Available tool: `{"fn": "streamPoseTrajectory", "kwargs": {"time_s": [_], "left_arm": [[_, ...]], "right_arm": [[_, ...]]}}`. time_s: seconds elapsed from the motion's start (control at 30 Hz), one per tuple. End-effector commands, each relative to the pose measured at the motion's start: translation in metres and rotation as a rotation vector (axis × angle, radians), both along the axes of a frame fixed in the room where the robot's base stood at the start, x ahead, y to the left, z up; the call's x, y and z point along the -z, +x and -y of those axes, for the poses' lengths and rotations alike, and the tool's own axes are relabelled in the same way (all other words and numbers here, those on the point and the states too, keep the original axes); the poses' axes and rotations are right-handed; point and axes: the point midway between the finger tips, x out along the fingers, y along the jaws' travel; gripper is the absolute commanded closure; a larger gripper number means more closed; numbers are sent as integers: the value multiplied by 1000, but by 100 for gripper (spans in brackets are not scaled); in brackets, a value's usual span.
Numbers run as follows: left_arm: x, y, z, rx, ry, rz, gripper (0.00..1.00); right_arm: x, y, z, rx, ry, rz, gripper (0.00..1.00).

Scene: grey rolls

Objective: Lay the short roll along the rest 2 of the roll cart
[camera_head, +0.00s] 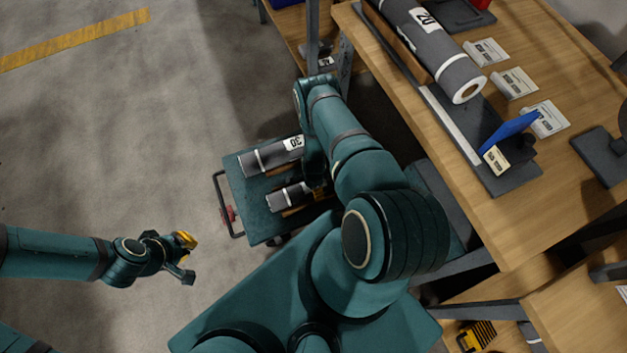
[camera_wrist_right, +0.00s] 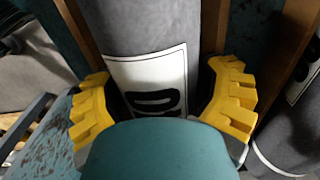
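The roll cart (camera_head: 262,222) is a low teal platform on the floor. A grey roll labelled 30 (camera_head: 262,158) lies on it. A shorter-looking grey roll (camera_head: 290,197) lies nearer, its right end hidden by my right arm. In the right wrist view a labelled grey roll (camera_wrist_right: 150,25) lies between two wooden strips; it seems to be the nearer one. My right gripper (camera_wrist_right: 160,103) has its yellow fingers on either side of this roll, with narrow dark gaps, and seems open. It is hidden in the head view. My left gripper (camera_head: 186,258) is open and empty over the floor.
A workbench (camera_head: 540,215) at right carries a larger grey roll (camera_head: 425,45), white cards and a blue object (camera_head: 508,131). A second roll (camera_wrist_right: 290,135) lies close at the right of the wrist view. The cart's handle (camera_head: 222,205) faces left. Floor left of it is clear.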

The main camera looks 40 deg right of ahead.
Motion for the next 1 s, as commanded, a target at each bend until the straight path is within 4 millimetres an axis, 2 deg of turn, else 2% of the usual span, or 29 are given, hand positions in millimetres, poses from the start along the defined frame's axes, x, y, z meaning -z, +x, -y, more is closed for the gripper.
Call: {"fn": "streamPoseTrajectory", "kwargs": {"time_s": [0.2,0.37,0.8,1.0], "left_arm": [[1,0,0,0,0,0,100],[0,0,0,0,0,0,100],[0,0,0,0,0,0,100],[0,0,0,0,0,0,100]], "right_arm": [[2,-5,-2,0,3,-7,0],[-10,-4,-1,2,3,-7,0],[-92,0,-1,1,-1,2,0],[-114,-1,-1,0,0,1,0]]}}
